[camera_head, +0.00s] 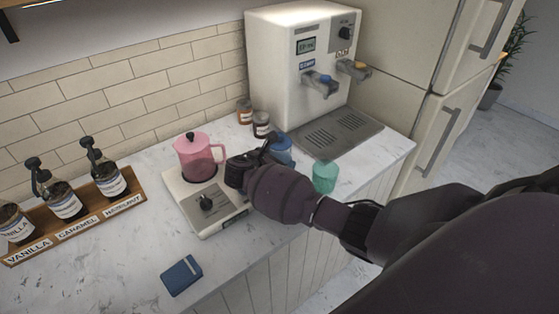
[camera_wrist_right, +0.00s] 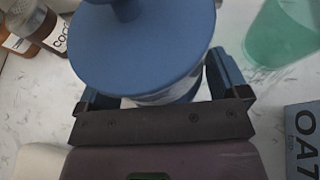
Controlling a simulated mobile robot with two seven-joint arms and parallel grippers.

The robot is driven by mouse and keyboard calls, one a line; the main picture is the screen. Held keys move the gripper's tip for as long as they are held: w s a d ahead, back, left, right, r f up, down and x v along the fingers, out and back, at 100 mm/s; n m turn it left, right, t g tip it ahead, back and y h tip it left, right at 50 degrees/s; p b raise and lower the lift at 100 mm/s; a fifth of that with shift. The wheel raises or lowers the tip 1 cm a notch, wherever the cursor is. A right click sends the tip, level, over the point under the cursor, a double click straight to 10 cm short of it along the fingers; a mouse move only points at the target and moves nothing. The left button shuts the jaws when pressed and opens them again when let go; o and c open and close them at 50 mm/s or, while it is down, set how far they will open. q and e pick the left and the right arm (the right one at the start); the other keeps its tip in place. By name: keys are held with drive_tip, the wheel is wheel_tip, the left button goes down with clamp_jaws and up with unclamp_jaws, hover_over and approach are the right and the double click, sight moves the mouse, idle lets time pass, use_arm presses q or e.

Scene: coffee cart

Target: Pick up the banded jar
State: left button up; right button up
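The banded jar (camera_head: 283,150) is blue with a lid and stands on the counter in front of the coffee machine. In the right wrist view its round blue lid and knob (camera_wrist_right: 143,45) fill the upper middle, and a strip of its body with a paler band shows below. My right gripper (camera_head: 267,146) is at the jar, and in the wrist view its blue fingers (camera_wrist_right: 160,88) stand open on either side of the body. The lid hides part of the fingers, so contact is not clear. My left gripper is not in view.
A green cup (camera_head: 324,176) stands right of the jar. A pink pot (camera_head: 196,160) sits on a scale-like burner (camera_head: 215,213) to the left. Two small labelled jars (camera_head: 261,124) stand behind. An oat carton (camera_wrist_right: 303,140) shows at the wrist view's right.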

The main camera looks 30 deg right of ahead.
drive_tip(key=c, duration=1)
drive_tip(key=shift+c, duration=0.2)
drive_tip(key=shift+r, duration=0.15)
